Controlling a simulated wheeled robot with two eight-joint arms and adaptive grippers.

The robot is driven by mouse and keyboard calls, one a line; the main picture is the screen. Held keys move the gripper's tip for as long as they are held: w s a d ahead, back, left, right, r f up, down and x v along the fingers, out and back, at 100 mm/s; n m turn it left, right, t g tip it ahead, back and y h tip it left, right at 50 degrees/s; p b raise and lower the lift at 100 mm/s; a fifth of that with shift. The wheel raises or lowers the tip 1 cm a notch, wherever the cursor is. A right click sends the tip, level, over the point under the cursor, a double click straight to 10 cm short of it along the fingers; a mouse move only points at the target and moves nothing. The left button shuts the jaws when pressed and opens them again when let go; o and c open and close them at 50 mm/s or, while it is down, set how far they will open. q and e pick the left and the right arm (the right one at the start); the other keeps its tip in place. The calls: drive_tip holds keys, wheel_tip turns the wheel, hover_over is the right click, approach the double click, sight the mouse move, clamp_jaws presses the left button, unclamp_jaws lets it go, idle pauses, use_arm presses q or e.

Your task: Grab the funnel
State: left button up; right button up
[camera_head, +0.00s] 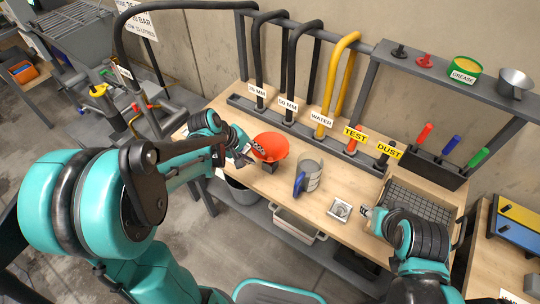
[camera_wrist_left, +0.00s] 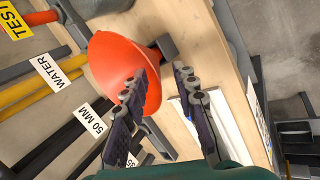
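The orange-red funnel (camera_head: 271,147) sits wide end up on a small dark holder (camera_head: 269,168) near the left end of the wooden bench. My left gripper (camera_head: 251,151) is at the funnel's left side. In the left wrist view, its two fingers (camera_wrist_left: 157,88) are apart, with one finger overlapping the rim of the funnel (camera_wrist_left: 116,60). I cannot tell whether that finger touches the rim. My right gripper (camera_head: 370,211) is over the bench front at the right, and its fingers are too small to read.
A small metal square (camera_head: 340,209) lies on the bench. Labelled hoses (camera_head: 323,120) hang behind. A wire-mesh tray (camera_head: 415,210) is at the right. A bucket (camera_head: 241,191) is below the bench.

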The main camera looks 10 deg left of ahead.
sight(262, 157)
use_arm(q)
drive_tip(key=b+x, duration=0.2)
drive_tip(key=x, duration=0.3)
drive_tip(key=shift+w+d, duration=0.2)
drive_tip(key=shift+w, duration=0.1)
drive_tip(key=shift+r, duration=0.1)
clamp_jaws()
